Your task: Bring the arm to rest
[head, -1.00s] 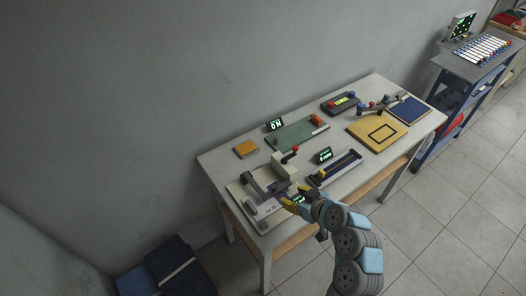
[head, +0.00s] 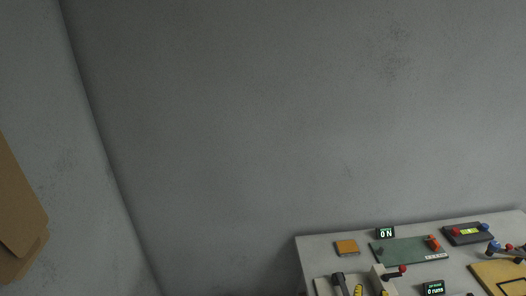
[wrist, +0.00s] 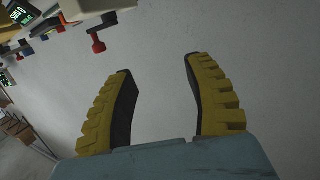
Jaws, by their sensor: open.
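My gripper (wrist: 158,75) shows in the wrist view with its two yellow, black-padded fingers spread apart. Nothing is between them; the grey wall is behind. In the head view only the yellow tips of my gripper (head: 370,291) show at the bottom edge, in front of the grey fixture at the table's near left. The rest of my arm is out of the head view.
The white table (head: 318,247) fills the lower right, with a green board (head: 405,251), an orange block (head: 346,247), a display reading "0 N" (head: 385,233) and a red-knobbed lever (head: 396,272). Cardboard (head: 20,215) shows at the left edge. The wall above is bare.

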